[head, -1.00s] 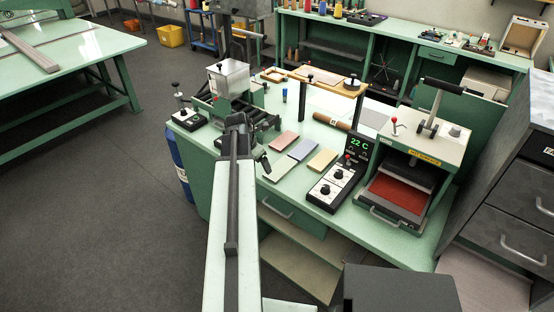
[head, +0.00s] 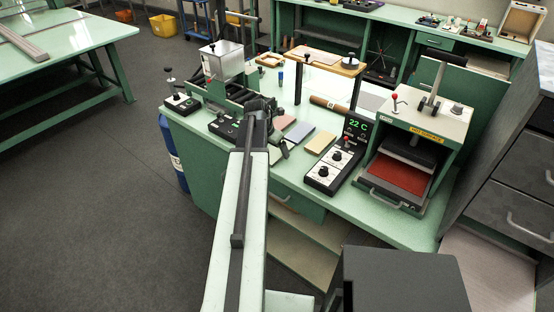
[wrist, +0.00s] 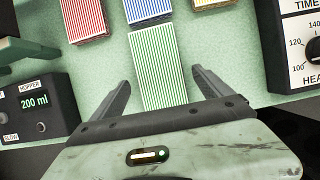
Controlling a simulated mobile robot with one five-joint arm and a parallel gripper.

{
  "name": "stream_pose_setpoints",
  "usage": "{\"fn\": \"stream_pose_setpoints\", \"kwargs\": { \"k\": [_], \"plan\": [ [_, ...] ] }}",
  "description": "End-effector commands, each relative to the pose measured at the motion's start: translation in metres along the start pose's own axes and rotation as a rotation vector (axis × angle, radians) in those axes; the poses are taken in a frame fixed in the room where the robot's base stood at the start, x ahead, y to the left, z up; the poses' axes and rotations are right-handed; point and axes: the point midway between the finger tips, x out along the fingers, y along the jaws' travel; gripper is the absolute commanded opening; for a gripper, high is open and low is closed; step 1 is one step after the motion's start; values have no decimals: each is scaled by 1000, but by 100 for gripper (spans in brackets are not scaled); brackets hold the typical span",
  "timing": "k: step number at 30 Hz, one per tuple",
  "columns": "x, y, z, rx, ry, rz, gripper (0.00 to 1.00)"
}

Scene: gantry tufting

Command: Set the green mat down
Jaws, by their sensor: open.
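The green mat (wrist: 157,66), striped green and white, lies flat on the pale green bench top in the wrist view. Its near end reaches between the two fingers of my gripper (wrist: 160,82). The fingers are open, with bare bench showing on both sides of the mat, and they hold nothing. In the head view my gripper (head: 277,143) is low over the bench and hides the green mat.
A red striped mat (wrist: 87,17), a blue one (wrist: 148,10) and a yellow one lie beyond. A hopper box (wrist: 38,105) stands left. A dial box (wrist: 298,45) stands right; in the head view, a heat press (head: 408,155) is farther right.

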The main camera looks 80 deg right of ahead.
Motion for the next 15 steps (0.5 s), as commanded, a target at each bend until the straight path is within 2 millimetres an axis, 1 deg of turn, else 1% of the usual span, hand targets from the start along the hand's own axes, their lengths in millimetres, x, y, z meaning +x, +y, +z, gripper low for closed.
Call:
{"fn": "stream_pose_setpoints", "kwargs": {
  "k": [1, 8, 9, 11, 12, 14, 15],
  "plan": [
    [12, 0, -2, 0, 0, 0, 89],
    [9, 0, 0, 0, 0, 0, 89],
    [9, -1, 0, 1, 0, 0, 78],
    [9, -1, 0, 2, 0, 0, 61],
    [9, -1, 0, 2, 0, 0, 50],
    [9, -1, 0, 2, 0, 0, 33],
    [9, -1, 0, 2, 0, 0, 23]
  ]
}}
